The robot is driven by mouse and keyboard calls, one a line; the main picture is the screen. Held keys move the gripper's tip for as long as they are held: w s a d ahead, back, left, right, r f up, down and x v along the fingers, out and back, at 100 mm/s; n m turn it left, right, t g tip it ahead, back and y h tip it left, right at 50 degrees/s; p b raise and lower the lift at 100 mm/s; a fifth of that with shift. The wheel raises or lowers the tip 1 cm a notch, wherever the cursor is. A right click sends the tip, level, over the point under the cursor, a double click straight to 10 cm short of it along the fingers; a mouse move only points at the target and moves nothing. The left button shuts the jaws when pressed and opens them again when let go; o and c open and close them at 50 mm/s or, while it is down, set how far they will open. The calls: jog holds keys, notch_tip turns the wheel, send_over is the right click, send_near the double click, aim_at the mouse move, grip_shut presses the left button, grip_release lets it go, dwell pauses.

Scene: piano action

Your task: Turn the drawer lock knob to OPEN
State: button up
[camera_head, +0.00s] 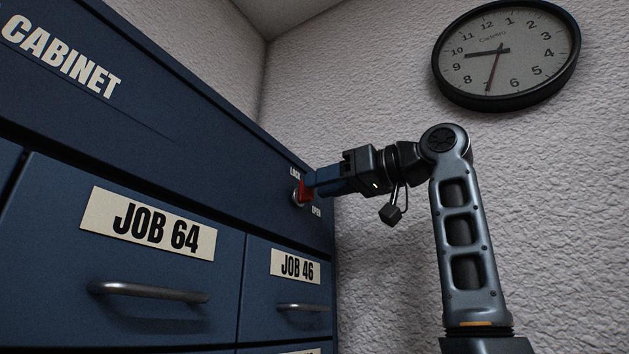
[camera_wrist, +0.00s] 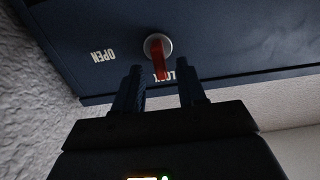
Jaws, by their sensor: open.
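The drawer lock knob (camera_head: 303,191) is a red lever on a round silver base, on the upper right of the blue cabinet front. In the wrist view, the red lever (camera_wrist: 158,60) points toward the LOCK label, and the OPEN label (camera_wrist: 103,56) lies to its left. My gripper (camera_head: 313,182) is at the knob and partly covers it in the head view. In the wrist view, my gripper's two dark fingers (camera_wrist: 160,70) are apart, with the lever's end showing in the gap between them. I cannot tell whether either finger touches it.
The blue cabinet (camera_head: 225,130) has drawers labelled JOB 64 (camera_head: 148,223) and JOB 46 (camera_head: 295,266), with protruding bar handles (camera_head: 150,292). A textured wall stands right beside the cabinet. A round clock (camera_head: 506,55) hangs on the wall, above my arm.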

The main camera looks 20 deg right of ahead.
aim_at(304, 193)
jog(key=shift+x, duration=1.2)
grip_shut()
